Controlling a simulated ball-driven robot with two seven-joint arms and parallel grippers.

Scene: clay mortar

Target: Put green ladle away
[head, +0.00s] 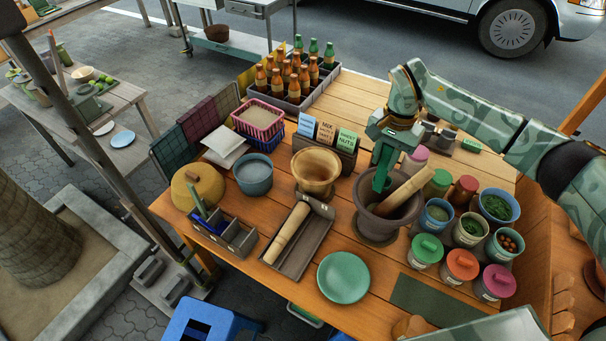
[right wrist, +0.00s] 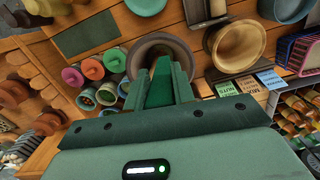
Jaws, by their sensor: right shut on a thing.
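My right gripper (head: 384,162) points down over the dark clay mortar (head: 366,224) in the head view. It is shut on the green ladle (head: 380,181), whose lower end is inside the mortar bowl. In the right wrist view the gripper (right wrist: 160,90) shows green fingers closed on a green piece (right wrist: 161,80) above the mortar (right wrist: 150,48). The ladle's bowl is hidden. A wooden pestle (head: 408,187) leans in the mortar beside the gripper. A grey divided holder (head: 238,240) at the table's left front holds blue and green handled tools. My left gripper is not in view.
A tan bowl (head: 316,170), a tray with a rolling pin (head: 287,234) and a green plate (head: 343,277) lie left of the mortar. Several lidded pots and bowls (head: 461,264) crowd its right. Label cards (head: 326,133) stand behind. Free wood shows at the back right.

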